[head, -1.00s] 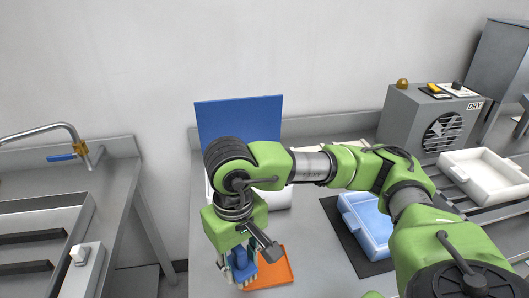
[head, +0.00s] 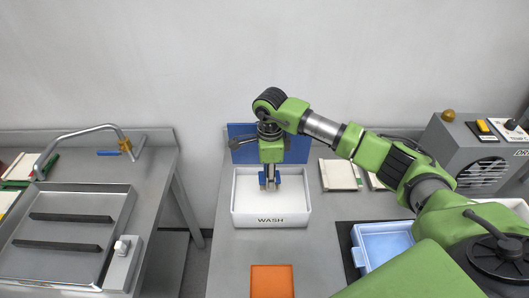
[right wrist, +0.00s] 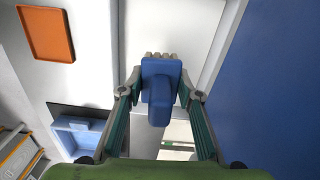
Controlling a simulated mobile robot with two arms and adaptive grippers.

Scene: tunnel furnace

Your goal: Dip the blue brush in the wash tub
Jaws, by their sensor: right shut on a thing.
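The wash tub (head: 242,218) is a white rectangular basin with "WASH" on its front wall. It stands on the grey table in the middle of the head view and also shows in the right wrist view (right wrist: 200,25). My right gripper (head: 269,183) points down over the tub's interior. It is shut on the blue brush (right wrist: 160,95), whose pale bristle end shows past the fingers in the right wrist view. I cannot tell whether the bristles touch the tub floor. My left gripper is not in view.
A blue panel (head: 240,132) stands behind the tub. An orange tray (head: 272,281) lies in front of it, and a light-blue tray (head: 385,243) sits to the right. A pale board (head: 340,174) and a grey dryer box (head: 465,150) are farther right. A sink (head: 65,205) is at left.

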